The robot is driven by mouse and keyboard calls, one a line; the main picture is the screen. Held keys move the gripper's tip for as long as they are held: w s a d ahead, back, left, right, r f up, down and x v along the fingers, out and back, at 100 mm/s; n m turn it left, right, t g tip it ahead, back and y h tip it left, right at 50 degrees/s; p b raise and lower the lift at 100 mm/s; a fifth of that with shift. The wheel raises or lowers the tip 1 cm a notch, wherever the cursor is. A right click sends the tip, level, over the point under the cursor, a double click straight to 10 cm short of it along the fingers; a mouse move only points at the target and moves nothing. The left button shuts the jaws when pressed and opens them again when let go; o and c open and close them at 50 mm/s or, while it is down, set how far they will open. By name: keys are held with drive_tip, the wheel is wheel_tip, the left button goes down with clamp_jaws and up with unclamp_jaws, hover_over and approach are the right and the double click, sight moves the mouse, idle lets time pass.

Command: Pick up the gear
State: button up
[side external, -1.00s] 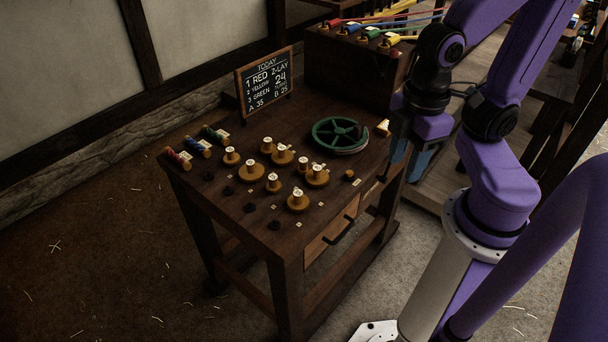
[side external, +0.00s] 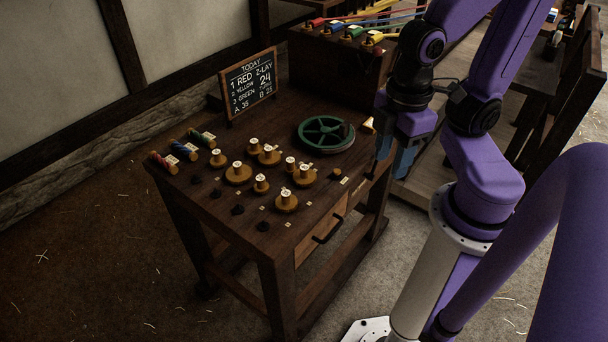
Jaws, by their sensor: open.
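Several brass-coloured gears with upright hubs and pale, marked tops stand on the dark wooden workbench (side external: 200,222). They differ in size: a wide one (side external: 238,175) on the left, another wide one (side external: 304,178) on the right, one at the front (side external: 286,204) and a small one (side external: 261,186) between. The frames do not show which is the task's gear. My gripper (side external: 394,160), with blue fingers, hangs pointing down by the bench's right edge, apart from the gears. It is open, and I see nothing between its fingers. The arm partly hides it.
A green spoked wheel (side external: 325,133) lies between the gears and my gripper. Colour-banded rolls (side external: 183,149) lie at the left. Small black pegs (side external: 238,209) line the front.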

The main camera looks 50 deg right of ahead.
drive_tip(key=shift+c, duration=0.3)
drive_tip(key=m, duration=3.3)
hover_over(305, 167)
drive_tip(key=f, duration=1.6)
drive_tip(key=shift+w+a+f, duration=0.15)
drive_tip(key=shift+a+f, duration=0.15)
drive_tip(key=shift+a, duration=0.05)
drive_tip(key=shift+d+f, duration=0.2)
drive_tip(key=shift+f, duration=0.75)
drive_tip(key=shift+d+f, duration=0.15)
drive_tip(key=shift+f, duration=1.6)
